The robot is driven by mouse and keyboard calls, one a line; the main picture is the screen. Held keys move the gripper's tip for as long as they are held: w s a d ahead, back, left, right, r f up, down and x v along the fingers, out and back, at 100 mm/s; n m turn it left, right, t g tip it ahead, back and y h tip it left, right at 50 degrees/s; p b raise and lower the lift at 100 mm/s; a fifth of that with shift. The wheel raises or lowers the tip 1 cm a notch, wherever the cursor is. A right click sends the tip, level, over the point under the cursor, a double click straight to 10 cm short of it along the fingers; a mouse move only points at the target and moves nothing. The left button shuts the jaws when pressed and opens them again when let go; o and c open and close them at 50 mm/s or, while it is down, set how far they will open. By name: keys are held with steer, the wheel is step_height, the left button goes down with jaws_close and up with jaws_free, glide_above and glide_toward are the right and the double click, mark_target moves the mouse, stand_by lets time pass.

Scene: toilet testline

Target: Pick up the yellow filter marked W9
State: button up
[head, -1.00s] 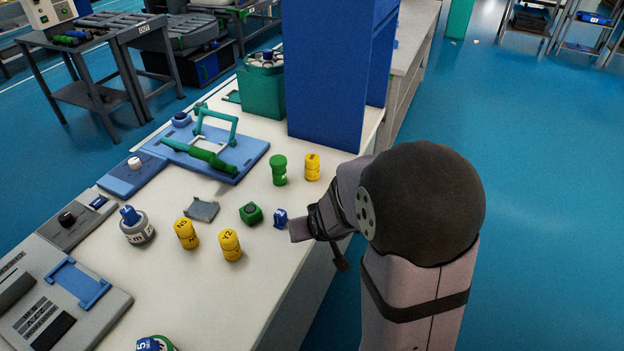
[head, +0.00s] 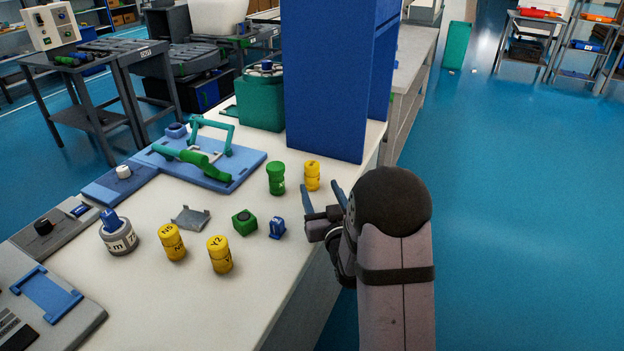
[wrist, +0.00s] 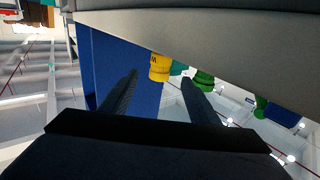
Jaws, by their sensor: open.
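A yellow filter (head: 312,176) stands upright at the right edge of the white bench, in front of the blue cabinet. Its marking is unclear in the head view. In the wrist view the yellow filter (wrist: 159,68) shows part of a dark mark like a W, between and beyond the fingertips. My gripper (head: 320,196) is open and empty at the bench's right edge, nearer the camera than this filter and apart from it. Two other yellow filters stand nearer on the bench, one marked N5 (head: 172,243) and one marked Y2 (head: 219,255).
A green filter (head: 276,179) stands just left of the yellow one. A tall blue cabinet (head: 330,90) rises behind them. A green block (head: 244,222) and a small blue part (head: 277,228) lie nearer.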

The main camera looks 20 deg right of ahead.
mark_target(314, 175)
steer(key=shift+w+d+p, duration=0.2)
steer(key=shift+w+p, duration=0.15)
steer(key=shift+w, duration=1.45)
steer(key=shift+w+d+p, duration=0.2)
steer(key=shift+w+p, duration=0.1)
steer(key=shift+w, duration=1.5)
steer(key=shift+r, duration=0.1)
steer(key=c, duration=1.2)
